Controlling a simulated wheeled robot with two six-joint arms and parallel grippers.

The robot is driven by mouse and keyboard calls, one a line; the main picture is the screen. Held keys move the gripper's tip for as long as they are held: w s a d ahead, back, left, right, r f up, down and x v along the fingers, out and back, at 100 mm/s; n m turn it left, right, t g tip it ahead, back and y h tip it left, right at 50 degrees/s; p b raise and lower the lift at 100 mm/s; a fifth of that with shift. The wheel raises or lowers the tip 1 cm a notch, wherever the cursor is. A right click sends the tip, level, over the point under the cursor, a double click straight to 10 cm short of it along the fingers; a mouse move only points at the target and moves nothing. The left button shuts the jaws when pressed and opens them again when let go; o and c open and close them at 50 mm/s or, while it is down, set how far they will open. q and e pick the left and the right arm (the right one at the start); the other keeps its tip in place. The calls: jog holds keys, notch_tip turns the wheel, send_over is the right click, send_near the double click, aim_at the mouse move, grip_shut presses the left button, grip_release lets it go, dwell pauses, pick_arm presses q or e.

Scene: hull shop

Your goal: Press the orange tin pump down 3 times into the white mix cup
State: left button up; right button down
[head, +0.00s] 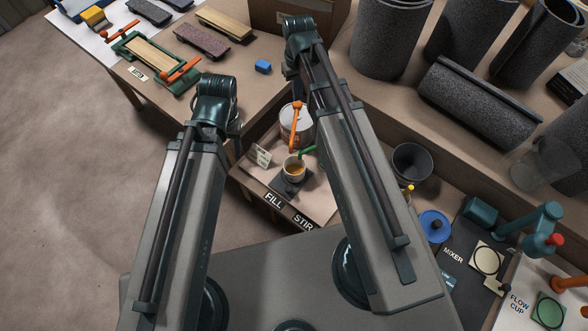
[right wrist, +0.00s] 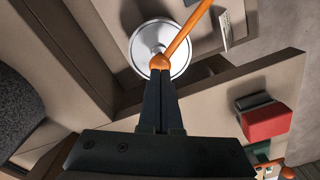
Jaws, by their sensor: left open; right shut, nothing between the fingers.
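The orange pump (head: 297,108) stands on a pale round tin (head: 286,128), its spout pointing toward the white mix cup (head: 293,173). The cup sits on a dark pad just in front of the tin and has amber contents. In the right wrist view, my right gripper (right wrist: 161,72) is shut and empty, its fingertips at the orange pump head (right wrist: 163,60). I cannot tell whether they touch it. The tin's lid (right wrist: 143,45) shows below. My arms hide both grippers in the head view; the left one is not seen.
A small card (head: 261,155) stands left of the cup, and a green handle (head: 307,152) shows beside the cup's rim. A dark bowl (head: 411,163) and blue disc (head: 434,226) are to the right.

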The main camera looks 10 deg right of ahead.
notch_tip(320, 180, up, 6)
jog(key=p, duration=0.5)
jog(key=shift+f, duration=0.2)
jog(key=s+a+n+h, duration=0.1)
jog(key=s+a+n, duration=0.1)
jog(key=s+a, duration=0.8)
jog(key=s, duration=0.4)
jog(key=shift+s+a, duration=0.15)
jog(key=shift+a, duration=0.1)
dwell(0.6)
